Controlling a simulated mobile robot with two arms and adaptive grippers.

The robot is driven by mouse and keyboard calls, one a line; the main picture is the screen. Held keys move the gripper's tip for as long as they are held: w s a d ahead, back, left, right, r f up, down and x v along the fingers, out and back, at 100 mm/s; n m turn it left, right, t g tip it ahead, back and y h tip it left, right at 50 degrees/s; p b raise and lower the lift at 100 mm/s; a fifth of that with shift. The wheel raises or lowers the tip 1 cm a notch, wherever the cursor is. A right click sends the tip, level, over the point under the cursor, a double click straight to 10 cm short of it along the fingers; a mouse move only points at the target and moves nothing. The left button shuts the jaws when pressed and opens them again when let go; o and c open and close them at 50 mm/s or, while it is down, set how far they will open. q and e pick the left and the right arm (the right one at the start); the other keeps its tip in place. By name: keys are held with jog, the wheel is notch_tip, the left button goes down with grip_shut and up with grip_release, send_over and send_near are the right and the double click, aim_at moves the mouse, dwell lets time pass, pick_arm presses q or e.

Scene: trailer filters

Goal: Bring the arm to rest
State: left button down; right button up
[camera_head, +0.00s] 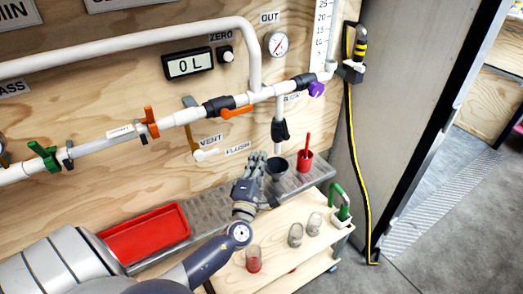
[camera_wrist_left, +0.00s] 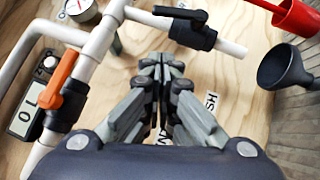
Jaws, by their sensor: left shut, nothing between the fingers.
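My left arm comes in from the lower left of the head view. Its gripper (camera_head: 257,160) is in front of the plywood wall, close to the black funnel cup on the shelf. In the left wrist view the gripper (camera_wrist_left: 163,65) has its fingers together with nothing between them. The fingers point toward the plywood wall, beneath the white pipe outlet with its black valve (camera_wrist_left: 185,28). My right gripper is in neither view.
White pipes (camera_head: 130,45) with coloured valves run along the wall. A red tray (camera_head: 145,236), a black funnel (camera_head: 277,167) and a red cup (camera_head: 304,161) are on the metal shelf. A wooden cart (camera_head: 322,243) holds glass jars (camera_head: 295,235). Open floor (camera_head: 440,220) lies right.

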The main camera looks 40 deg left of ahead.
pick_arm(q)
jog(key=s+f+n+g+y, duration=0.1)
jog(key=s+f+n+g, duration=0.5)
jog(key=n, duration=0.8)
jog(key=s+f+n+g, duration=0.25)
jog(key=s+n, duration=0.55)
jog(key=n, duration=0.6)
jog(key=s+d+f+n+g+h, duration=0.25)
jog(key=s+d+n+h, duration=0.25)
jog(key=s+d+n, duration=0.35)
jog(key=s+d+f+n+g+h, duration=0.2)
jog(key=s+d+n+g+h, duration=0.2)
jog(key=s+d+n, duration=0.45)
notch_tip(320, 180, down, 26)
jog(key=d+g, duration=0.1)
jog(key=g, duration=0.1)
jog(key=s+a+f, duration=0.3)
jog(key=s+f, duration=1.3)
jog(key=shift+s+f+m+g, duration=0.15)
jog(key=shift+s+m+g, duration=0.15)
jog(key=shift+s+g, duration=0.1)
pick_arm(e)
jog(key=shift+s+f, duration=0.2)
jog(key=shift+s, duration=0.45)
